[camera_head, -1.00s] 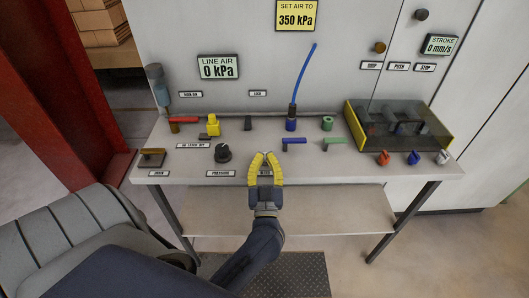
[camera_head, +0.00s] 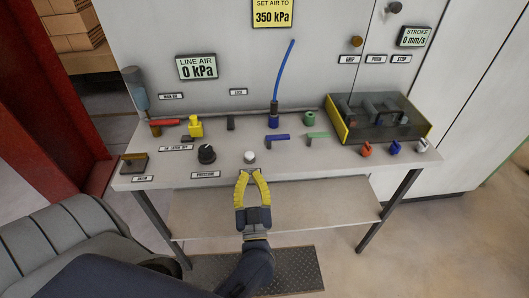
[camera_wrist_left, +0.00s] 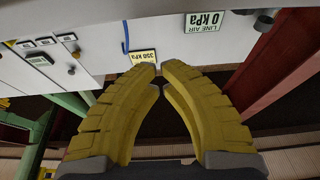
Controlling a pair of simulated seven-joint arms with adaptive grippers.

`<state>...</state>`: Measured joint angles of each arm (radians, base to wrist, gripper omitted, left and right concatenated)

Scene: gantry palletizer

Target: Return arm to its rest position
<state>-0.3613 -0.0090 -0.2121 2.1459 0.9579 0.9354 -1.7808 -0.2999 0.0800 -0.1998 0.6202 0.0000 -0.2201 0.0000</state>
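My left gripper (camera_head: 250,173) is in front of the bench (camera_head: 165,184), just below its front edge in the head view. Its yellow fingers lean in toward each other with a small gap between the tips, and nothing is held between them. The fingers also show large in the left wrist view (camera_wrist_left: 160,72), where the gap at the tips is empty. A white round button (camera_head: 250,157) on the bench front lies just beyond the fingertips. My right gripper is in neither view.
The bench holds a black knob (camera_head: 206,154), a yellow fitting (camera_head: 195,127), a blue valve (camera_head: 278,137), a green valve (camera_head: 317,135) and a clear-covered box (camera_head: 378,120). A lower shelf (camera_head: 320,205) spans the legs. A red post (camera_head: 45,110) stands left.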

